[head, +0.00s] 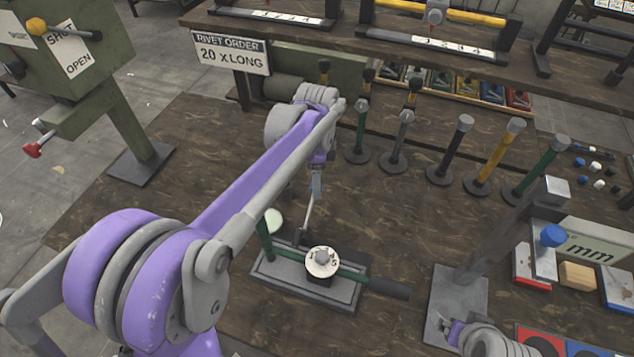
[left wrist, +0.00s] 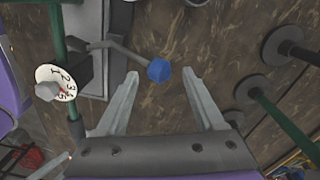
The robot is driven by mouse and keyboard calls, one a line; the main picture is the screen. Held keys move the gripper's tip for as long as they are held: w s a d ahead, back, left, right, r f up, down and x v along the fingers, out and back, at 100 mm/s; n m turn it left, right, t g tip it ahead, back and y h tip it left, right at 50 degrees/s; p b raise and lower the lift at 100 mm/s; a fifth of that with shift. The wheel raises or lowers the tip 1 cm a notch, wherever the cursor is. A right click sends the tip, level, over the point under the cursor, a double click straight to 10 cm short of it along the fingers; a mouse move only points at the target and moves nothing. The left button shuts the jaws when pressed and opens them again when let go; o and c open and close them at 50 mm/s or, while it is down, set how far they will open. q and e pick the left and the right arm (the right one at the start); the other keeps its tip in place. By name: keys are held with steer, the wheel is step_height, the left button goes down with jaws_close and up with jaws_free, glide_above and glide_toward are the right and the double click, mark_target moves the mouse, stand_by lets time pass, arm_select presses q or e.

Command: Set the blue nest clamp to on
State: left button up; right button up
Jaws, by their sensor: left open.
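The blue nest clamp shows as a blue knob (left wrist: 159,70) on a grey lever in the left wrist view. The lever (head: 308,217) rises tilted from the grey press base (head: 266,281) in the head view. My left gripper (left wrist: 160,78) is open, with the knob between its fingertips in that picture; no finger visibly touches it. In the head view my left gripper (head: 317,182) is small and partly hidden at the lever's upper end. My right wrist shows at the lower right edge of the head view; its fingers cannot be made out.
A white numbered dial (head: 322,262) and a green bar with a dark handle (head: 388,288) are on the same press. Several upright posts (head: 398,140) stand behind. Another press with a blue knob (head: 552,235) stands right. The bench between is clear.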

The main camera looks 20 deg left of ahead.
arm_select(q)
steer(key=shift+s+f, duration=0.1)
steer(key=shift+f, duration=0.75)
jaws_close()
stand_by(0.8)
